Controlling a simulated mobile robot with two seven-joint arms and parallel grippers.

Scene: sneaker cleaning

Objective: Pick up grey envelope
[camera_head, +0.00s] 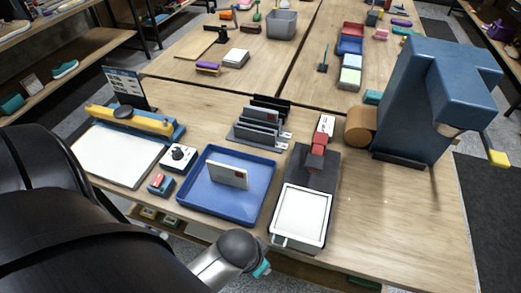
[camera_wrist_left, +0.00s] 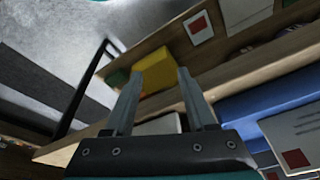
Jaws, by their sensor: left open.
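The grey envelope (camera_head: 226,175), pale with a small red mark, stands nearly upright in the blue tray (camera_head: 263,193) on the near part of the table. In the left wrist view a pale envelope with a red square (camera_wrist_left: 297,135) shows at the right edge, partly cut off, beside the blue tray wall (camera_wrist_left: 265,100). My left gripper (camera_wrist_left: 160,74) is open, with its two fingers apart and nothing held between them. The envelope lies to the right of the fingers, apart from them. In the head view my left arm covers the lower left, and its fingers are not visible. My right gripper is not in view.
A black rack (camera_head: 262,122) stands behind the tray. A white-topped device (camera_head: 301,214) is close on its right, a white dial box (camera_head: 178,157) and a red-button box (camera_head: 160,183) on its left. A large blue machine (camera_head: 410,100) stands farther right. The right front tabletop is clear.

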